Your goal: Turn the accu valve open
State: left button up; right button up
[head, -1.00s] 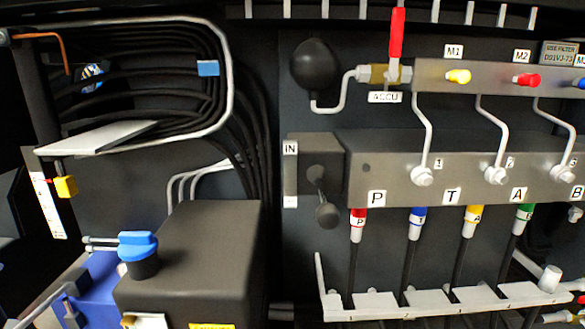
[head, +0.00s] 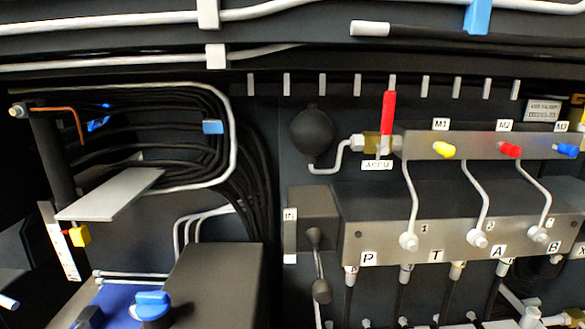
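The accu valve has a red lever handle (head: 388,117) that stands upright in the head view. Its brass body (head: 374,145) sits under the handle, above the ACCU label (head: 377,165). A grey pipe joins the valve on its left and leads to a black round accumulator (head: 313,131). The valve's right side meets a grey manifold block (head: 425,145). Neither of my grippers shows in the head view.
Yellow (head: 444,150), red (head: 510,150) and blue (head: 567,151) caps stick out right of the valve. Below are a ported block (head: 455,240) and a black knobbed lever (head: 321,290). Cable bundles and a grey plate (head: 110,193) are at the left. Pipes run overhead.

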aim_at(389, 96)
jog(key=u, duration=1.25)
jog(key=k, duration=1.15)
jog(key=z, duration=1.6)
jog(key=i, duration=0.55)
jog(key=z, duration=0.1)
